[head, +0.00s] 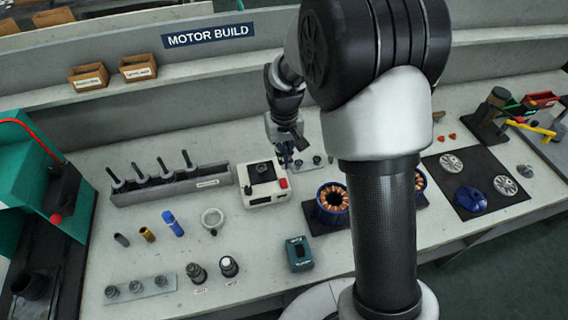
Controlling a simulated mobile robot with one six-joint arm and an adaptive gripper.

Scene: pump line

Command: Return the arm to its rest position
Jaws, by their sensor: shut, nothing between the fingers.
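My gripper (286,158) is shut with nothing in it. It hangs pointing down over the bench (110,240), just right of a white boxy device (252,198) with a dark top and a red button. Its fingertips are small in the picture, and I cannot tell how high they are above the bench. My arm rises in the foreground, bends at the top and reaches back and down to the gripper. It hides part of the bench right of the middle.
A rack (172,184) with several shafts stands left. Small cylinders, a ring (212,218) and a teal box (299,253) lie in front. A copper-wound stator (332,203) is close to my arm. A black mat (476,180) with parts lies right. A shelf (210,75) runs behind.

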